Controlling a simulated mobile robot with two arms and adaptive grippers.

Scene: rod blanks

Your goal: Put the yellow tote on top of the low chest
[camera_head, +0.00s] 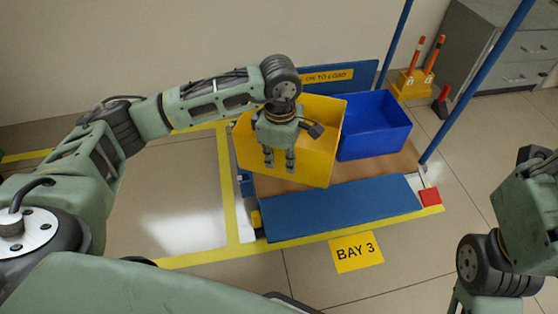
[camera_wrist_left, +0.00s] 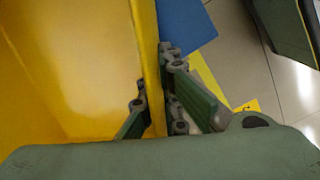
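The yellow tote (camera_head: 318,125) is an open box above the left part of the pallet-like bay platform, beside the blue tote. It looks tilted, and I cannot tell if it still touches the platform. My left gripper (camera_head: 279,160) is at the tote. In the left wrist view the gripper (camera_wrist_left: 156,105) has one finger on each side of the tote's wall (camera_wrist_left: 147,50), close against it. A grey chest with drawers (camera_head: 481,62), the likely low chest, stands at the back right. My right arm is at the right edge; its fingers are out of frame.
A blue tote (camera_head: 375,128) stands close to the yellow one. Blue posts (camera_head: 475,82) rise at the bay's right side, between totes and chest. A BAY 3 floor sign (camera_head: 356,252) lies in front.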

